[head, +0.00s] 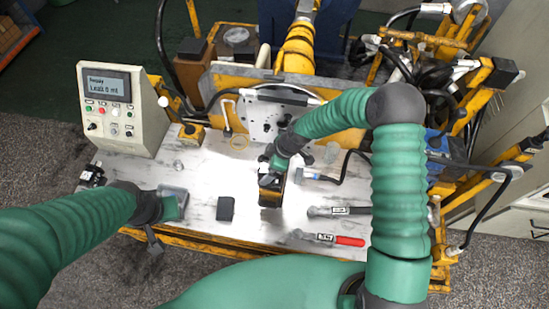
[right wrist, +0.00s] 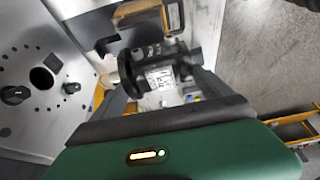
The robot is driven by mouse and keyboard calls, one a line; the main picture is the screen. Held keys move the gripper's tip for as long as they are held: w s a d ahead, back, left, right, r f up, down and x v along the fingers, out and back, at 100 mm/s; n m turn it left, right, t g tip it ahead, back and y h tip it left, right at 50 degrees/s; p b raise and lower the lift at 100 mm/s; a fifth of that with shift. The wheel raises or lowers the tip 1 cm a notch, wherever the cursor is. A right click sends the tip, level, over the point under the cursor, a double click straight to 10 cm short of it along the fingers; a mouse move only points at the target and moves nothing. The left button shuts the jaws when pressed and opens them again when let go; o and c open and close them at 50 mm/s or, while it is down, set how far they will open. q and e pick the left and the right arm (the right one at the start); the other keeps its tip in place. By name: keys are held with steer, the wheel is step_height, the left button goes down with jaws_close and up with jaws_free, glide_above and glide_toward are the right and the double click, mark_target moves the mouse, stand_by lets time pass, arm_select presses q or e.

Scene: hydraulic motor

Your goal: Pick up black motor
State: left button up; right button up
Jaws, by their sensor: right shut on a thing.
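The black motor (right wrist: 155,66), a dark flanged body with a pale label, sits between the fingers of my right gripper (right wrist: 160,80) in the right wrist view. The right gripper is shut on it. In the head view my right gripper (head: 271,180) is over the middle of the workbench, just above a black and orange block-like holder (head: 271,194); the arm and gripper hide much of the motor there. I cannot tell whether the motor touches the holder. My left gripper (head: 158,212) is over the bench's left front edge; its fingers are unclear.
A control box (head: 123,110) with a screen stands at the back left of the workbench (head: 200,220). A small black block (head: 226,208) lies left of the holder. A red-handled tool (head: 330,239) and another tool (head: 339,211) lie right. A grey plate with holes (head: 268,118) stands behind.

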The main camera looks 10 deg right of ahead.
steer(key=s+a+r+b, duration=0.1)
steer(key=s+a+b, duration=0.1)
steer(key=s+a, duration=0.3)
steer(key=shift+s+a, duration=0.35)
steer(key=shift+s, duration=0.75)
steer(key=shift+d, duration=0.1)
